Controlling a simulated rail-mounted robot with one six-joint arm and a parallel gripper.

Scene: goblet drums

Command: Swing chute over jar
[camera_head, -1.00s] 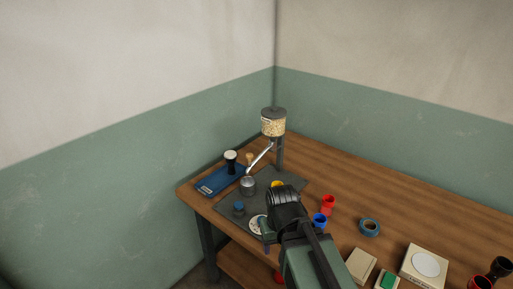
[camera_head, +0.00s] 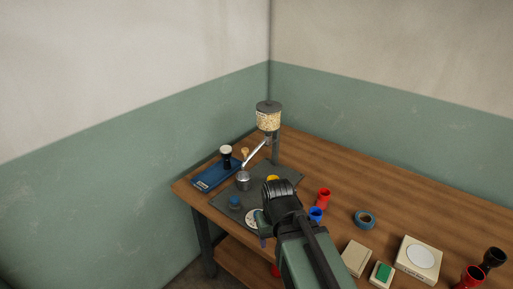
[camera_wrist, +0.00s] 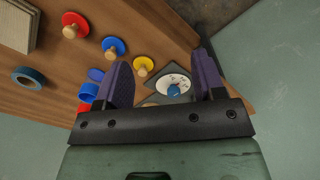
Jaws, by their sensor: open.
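A hopper of pale grains (camera_head: 268,118) stands on a post at the back of a dark mat (camera_head: 285,179) on the wooden bench. A silver chute (camera_head: 256,153) slants down and left from under the hopper. Its lower end shows just above a metal jar (camera_head: 243,182) in the head view; I cannot tell if it is directly over the jar's mouth. My gripper (camera_wrist: 165,80) is open and empty, with its purple fingers well apart. Between them, farther off in the wrist view, is a white dial with a blue knob (camera_wrist: 173,89). Chute and jar are not recognisable in the wrist view.
A goblet drum (camera_head: 226,156) stands on a blue tray (camera_head: 207,181) left of the chute. A small blue-topped item (camera_head: 235,202) is in front of the jar.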

